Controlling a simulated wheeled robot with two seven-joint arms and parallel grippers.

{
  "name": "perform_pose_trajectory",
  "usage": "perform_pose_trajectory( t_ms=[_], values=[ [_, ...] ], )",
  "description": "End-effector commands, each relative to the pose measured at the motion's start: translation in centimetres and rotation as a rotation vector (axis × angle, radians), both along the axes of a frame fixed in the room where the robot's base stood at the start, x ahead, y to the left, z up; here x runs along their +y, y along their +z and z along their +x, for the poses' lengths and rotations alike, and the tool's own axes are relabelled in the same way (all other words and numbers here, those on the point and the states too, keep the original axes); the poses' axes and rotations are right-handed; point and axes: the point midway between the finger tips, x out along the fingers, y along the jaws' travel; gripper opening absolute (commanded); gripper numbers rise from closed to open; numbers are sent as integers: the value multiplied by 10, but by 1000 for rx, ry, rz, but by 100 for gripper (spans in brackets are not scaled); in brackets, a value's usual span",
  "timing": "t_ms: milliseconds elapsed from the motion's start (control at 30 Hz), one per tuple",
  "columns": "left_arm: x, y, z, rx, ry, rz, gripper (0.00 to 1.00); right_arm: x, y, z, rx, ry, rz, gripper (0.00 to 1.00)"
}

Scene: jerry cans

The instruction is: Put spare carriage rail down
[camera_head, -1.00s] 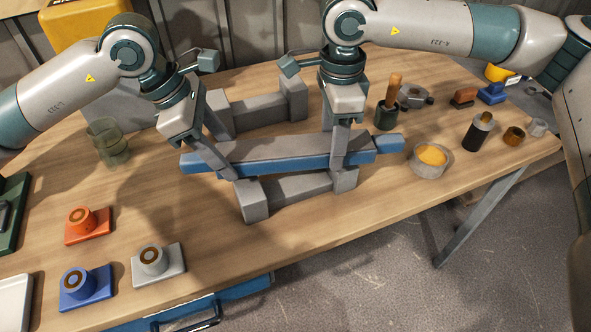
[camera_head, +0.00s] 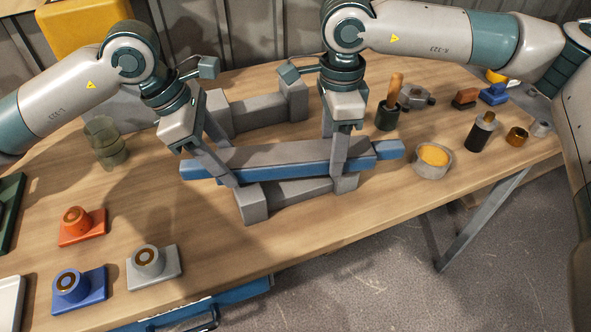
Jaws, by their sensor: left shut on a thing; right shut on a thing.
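The spare carriage rail (camera_head: 290,160) is a long bar, grey on top and blue on its front side and ends. It lies nearly level across the middle of the table, over a low grey rest (camera_head: 253,203) with raised end blocks. My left gripper (camera_head: 228,172) is shut on the rail left of its middle. My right gripper (camera_head: 340,160) is shut on it right of its middle. The rail hides part of the rest's top, so I cannot tell whether they touch.
A second grey rest (camera_head: 262,113) stands empty behind the rail. A bowl of orange stuff (camera_head: 433,161) and a dark pot with a wooden handle (camera_head: 388,112) are near the rail's right end. A greenish glass (camera_head: 106,145) stands left. Coloured stands (camera_head: 80,288) are front left.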

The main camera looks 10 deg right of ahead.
Motion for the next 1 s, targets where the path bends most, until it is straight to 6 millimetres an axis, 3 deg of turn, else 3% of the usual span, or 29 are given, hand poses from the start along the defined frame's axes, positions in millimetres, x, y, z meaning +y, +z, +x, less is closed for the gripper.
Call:
perform_pose_trajectory(
  t_ms=[600,633,700,1000],
  values=[
    [0,-11,0,-2,1,-1,0,0,-11,1,-4,-1,0,0],
    [1,-13,0,1,1,2,55,-1,-12,0,-1,-1,-1,55],
    [1,-12,0,1,1,2,69,-1,-11,0,-1,-1,-1,68],
    [0,-11,0,0,0,1,69,0,-12,0,0,0,0,68]
  ],
)
